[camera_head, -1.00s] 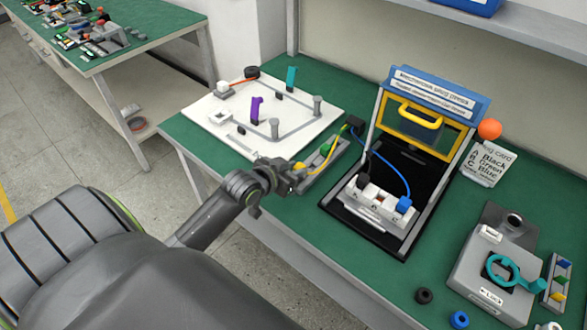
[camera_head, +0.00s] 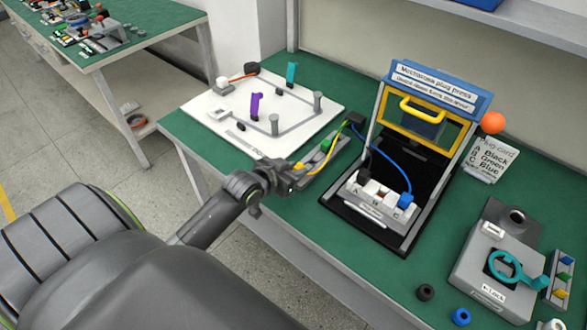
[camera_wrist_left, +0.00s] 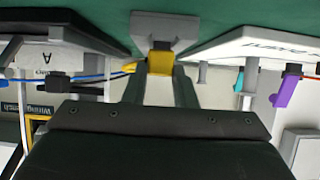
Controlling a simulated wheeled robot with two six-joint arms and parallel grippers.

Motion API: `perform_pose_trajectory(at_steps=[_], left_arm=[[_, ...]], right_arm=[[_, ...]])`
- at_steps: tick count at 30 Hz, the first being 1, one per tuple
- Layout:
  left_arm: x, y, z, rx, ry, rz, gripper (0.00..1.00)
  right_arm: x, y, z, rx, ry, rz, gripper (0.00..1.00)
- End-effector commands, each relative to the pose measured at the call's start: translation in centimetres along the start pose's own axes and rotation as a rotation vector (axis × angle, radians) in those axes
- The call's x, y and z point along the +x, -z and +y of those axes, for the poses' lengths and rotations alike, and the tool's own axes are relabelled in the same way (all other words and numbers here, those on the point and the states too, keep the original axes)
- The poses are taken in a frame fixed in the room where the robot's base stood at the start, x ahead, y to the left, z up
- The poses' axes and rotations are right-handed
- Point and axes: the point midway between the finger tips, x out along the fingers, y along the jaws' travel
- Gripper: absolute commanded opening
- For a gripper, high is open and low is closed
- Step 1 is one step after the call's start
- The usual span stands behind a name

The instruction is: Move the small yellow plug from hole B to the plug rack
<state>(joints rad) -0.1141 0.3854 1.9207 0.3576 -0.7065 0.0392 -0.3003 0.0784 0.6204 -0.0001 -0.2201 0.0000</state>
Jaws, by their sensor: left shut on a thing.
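The small yellow plug (camera_wrist_left: 160,63) is between the fingertips of my left gripper (camera_wrist_left: 160,88) in the left wrist view, with a grey block just beyond it. In the head view my left gripper (camera_head: 288,170) is at the near end of the grey plug rack (camera_head: 318,178), with the yellow plug (camera_head: 299,167) at its tip. Whether the plug is seated in the rack cannot be told. A green plug (camera_head: 326,145) is farther along the rack. On the socket block (camera_head: 378,206), a black plug (camera_head: 364,176) and a blue plug (camera_head: 405,200) are at either end; the middle position holds no plug.
The plug press (camera_head: 430,110) stands behind the socket block with its yellow frame raised. Yellow and blue cables run near the rack. A white board (camera_head: 225,130) with pegs lies to the left. A grey lock box (camera_head: 480,265) stands at the right.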

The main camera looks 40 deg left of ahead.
Motion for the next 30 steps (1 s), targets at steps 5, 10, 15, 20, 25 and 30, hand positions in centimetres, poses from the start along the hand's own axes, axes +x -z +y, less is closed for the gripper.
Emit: perform_pose_trajectory(at_steps=[5, 10, 15, 20, 25, 30], left_arm=[[0.1, -0.1, 0.0, 0.0, 0.0, 0.0, 0.03], [0.1, -0.1, 0.0, 0.0, 0.0, 0.0, 0.28], [0.1, -0.1, 0.0, 0.0, 0.0, 0.0, 0.5], [0.1, -0.1, 0.0, 0.0, 0.0, 0.0, 0.5], [-0.2, -0.1, 0.0, 0.0, 0.0, -0.001, 0.5], [-2.0, -0.2, -0.1, 0.003, 0.001, -0.001, 0.5]], right_arm=[[0.1, 0.0, 0.1, -0.001, -0.002, 0.0, 0.36], [0.1, 0.0, 0.2, -0.001, -0.003, 0.0, 0.36], [0.1, 0.0, 0.2, -0.001, -0.003, 0.0, 0.36], [0.1, 0.0, 0.2, -0.001, -0.003, 0.0, 0.36], [0.1, 0.0, 0.2, -0.001, -0.003, 0.0, 0.36], [0.0, 0.0, 0.2, -0.001, -0.003, 0.0, 0.36]])
